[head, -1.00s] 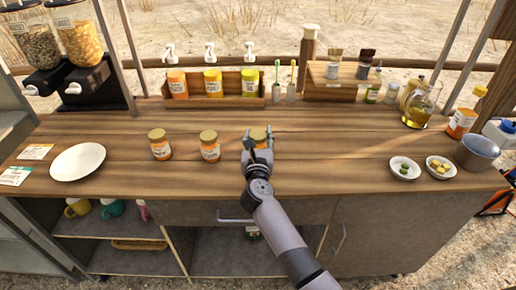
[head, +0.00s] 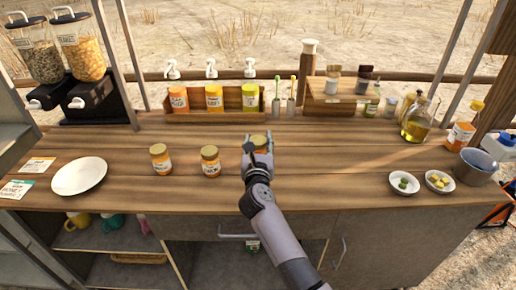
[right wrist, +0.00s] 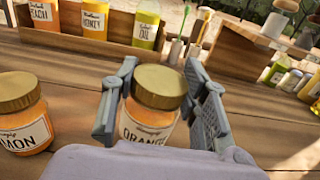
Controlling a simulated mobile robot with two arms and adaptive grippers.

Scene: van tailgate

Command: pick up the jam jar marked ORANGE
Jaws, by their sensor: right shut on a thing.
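The jam jar marked ORANGE (right wrist: 150,115) has a gold lid, orange contents and a white label, and stands upright between the fingers in the right wrist view. In the head view only its lid and upper part (head: 258,142) show behind my gripper. My right gripper (head: 257,152) is shut on this jar, with one finger on each side of it in the right wrist view (right wrist: 160,108). I cannot tell whether the jar's base touches the counter. My left gripper is not in view.
Two similar jars, one at left (head: 161,160) and one in the middle (head: 210,161), stand left of the gripper; the nearer one's label ends in "MON" (right wrist: 22,115). A wooden rack (head: 238,103) of bottles stands behind. A white plate (head: 79,176) lies left; two small bowls (head: 404,183) sit right.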

